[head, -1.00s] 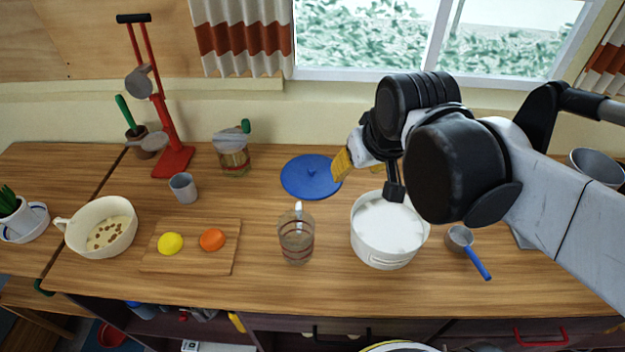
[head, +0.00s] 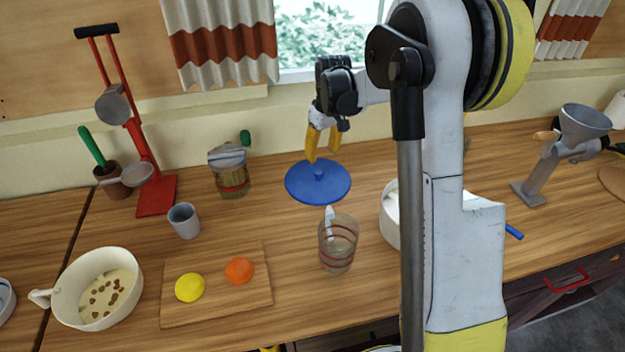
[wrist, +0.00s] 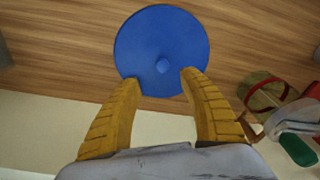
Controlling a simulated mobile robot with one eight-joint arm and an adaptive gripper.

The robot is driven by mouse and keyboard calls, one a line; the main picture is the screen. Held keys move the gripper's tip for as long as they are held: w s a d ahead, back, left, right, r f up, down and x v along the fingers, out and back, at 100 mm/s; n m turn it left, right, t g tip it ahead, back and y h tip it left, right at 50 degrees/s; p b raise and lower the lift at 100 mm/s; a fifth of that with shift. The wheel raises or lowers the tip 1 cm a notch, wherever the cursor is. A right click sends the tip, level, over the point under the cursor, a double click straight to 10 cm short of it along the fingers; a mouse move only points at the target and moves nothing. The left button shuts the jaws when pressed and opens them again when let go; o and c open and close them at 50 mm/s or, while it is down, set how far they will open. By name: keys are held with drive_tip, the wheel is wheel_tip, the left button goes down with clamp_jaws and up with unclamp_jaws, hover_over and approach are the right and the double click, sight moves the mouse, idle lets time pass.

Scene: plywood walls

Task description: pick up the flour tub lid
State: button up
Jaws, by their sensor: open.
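The flour tub lid (head: 318,187) is a round blue disc with a small knob at its centre, lying on the wooden counter near the wall. My gripper (head: 321,155) is open above it, its yellow fingers pointing down by the knob. In the wrist view the lid (wrist: 150,35) lies beyond the fingertips, with the knob (wrist: 162,66) between the lines of the two fingers. My gripper (wrist: 161,82) is empty there. The white tub (head: 390,214) stands to the right of the lid, mostly hidden behind my arm.
A glass (head: 338,246) with red bands stands in front of the lid. A jar (head: 231,175) with a green-handled scoop stands left of it. A cutting board (head: 215,300) holds a lemon and an orange. A grey cup (head: 184,221) and a red press (head: 155,190) are further left.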

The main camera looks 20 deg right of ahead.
sight(318, 172)
drive_tip(key=f, duration=0.2)
drive_tip(key=f+b, duration=0.1)
drive_tip(key=f, duration=0.1)
drive_tip(key=shift+w+f, duration=0.1)
drive_tip(key=shift+w, duration=0.15)
drive_tip(key=f, duration=0.1)
drive_tip(key=f+b, duration=0.1)
drive_tip(key=f, duration=0.1)
drive_tip(key=f+b, duration=0.1)
drive_tip(key=f, duration=0.1)
drive_tip(key=shift+w+a, duration=0.3)
drive_tip(key=shift+w, duration=0.05)
drive_tip(key=shift+c, duration=0.6)
clamp_jaws()
